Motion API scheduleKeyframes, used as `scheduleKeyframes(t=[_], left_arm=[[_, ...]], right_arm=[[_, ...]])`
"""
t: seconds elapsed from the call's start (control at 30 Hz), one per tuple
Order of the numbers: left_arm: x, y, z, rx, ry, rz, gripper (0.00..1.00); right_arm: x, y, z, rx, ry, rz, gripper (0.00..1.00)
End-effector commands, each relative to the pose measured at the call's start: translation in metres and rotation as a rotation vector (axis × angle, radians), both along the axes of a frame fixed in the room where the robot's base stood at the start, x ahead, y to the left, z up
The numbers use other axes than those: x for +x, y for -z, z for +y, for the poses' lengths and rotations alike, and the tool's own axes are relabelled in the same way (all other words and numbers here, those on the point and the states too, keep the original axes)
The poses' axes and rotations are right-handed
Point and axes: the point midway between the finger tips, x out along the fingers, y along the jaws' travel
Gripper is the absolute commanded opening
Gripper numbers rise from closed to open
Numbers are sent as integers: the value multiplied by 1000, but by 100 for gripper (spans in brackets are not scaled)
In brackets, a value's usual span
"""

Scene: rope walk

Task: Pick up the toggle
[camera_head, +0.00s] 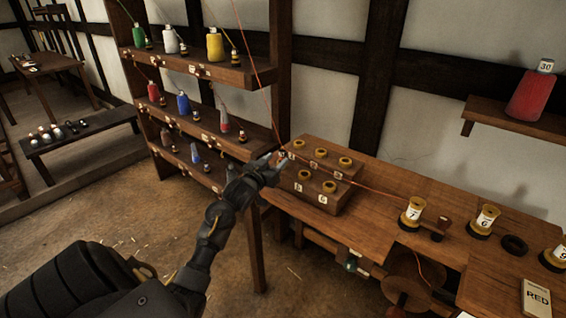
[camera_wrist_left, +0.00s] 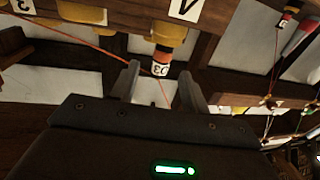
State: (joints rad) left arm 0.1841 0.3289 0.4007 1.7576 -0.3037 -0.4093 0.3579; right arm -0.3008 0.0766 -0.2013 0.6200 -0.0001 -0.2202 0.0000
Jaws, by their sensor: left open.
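In the left wrist view, a small toggle-like piece (camera_wrist_left: 161,62), dark and orange with a white numbered end, sits just beyond my open left gripper (camera_wrist_left: 160,90). It lies between the directions of the two fingers, and I see no grip on it. In the head view, my left gripper (camera_head: 281,158) is at the left end of the stepped wooden block with yellow rings (camera_head: 318,182). The gripper mostly hides the piece there. A thin orange cord (camera_head: 375,189) runs past the fingertips. My right gripper is not in view.
A shelf rack (camera_head: 200,128) with coloured spools stands left of the gripper. Numbered spools (camera_head: 411,213) and a dark ring (camera_head: 514,245) stand on the bench (camera_head: 370,218). A wall shelf (camera_head: 515,121) holds a red cone (camera_head: 532,95). Bare floor lies in front.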

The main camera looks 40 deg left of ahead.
Motion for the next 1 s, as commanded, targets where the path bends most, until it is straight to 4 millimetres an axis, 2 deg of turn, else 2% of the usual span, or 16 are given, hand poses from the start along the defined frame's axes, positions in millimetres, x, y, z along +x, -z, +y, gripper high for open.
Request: scheduleKeyframes(t=[0.23, 0.5, 0.6, 0.87, 1.0], left_arm=[[8, 0, 2, 0, 0, -1, 46], [44, 5, 9, 0, 0, -1, 46], [52, 6, 10, 1, 0, 0, 46], [53, 7, 11, 2, 0, 0, 46], [53, 7, 10, 1, 0, 0, 28]], right_arm=[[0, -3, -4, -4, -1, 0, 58], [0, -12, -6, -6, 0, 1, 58], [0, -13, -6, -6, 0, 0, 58], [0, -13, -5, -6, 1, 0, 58], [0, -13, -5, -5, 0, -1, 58]])
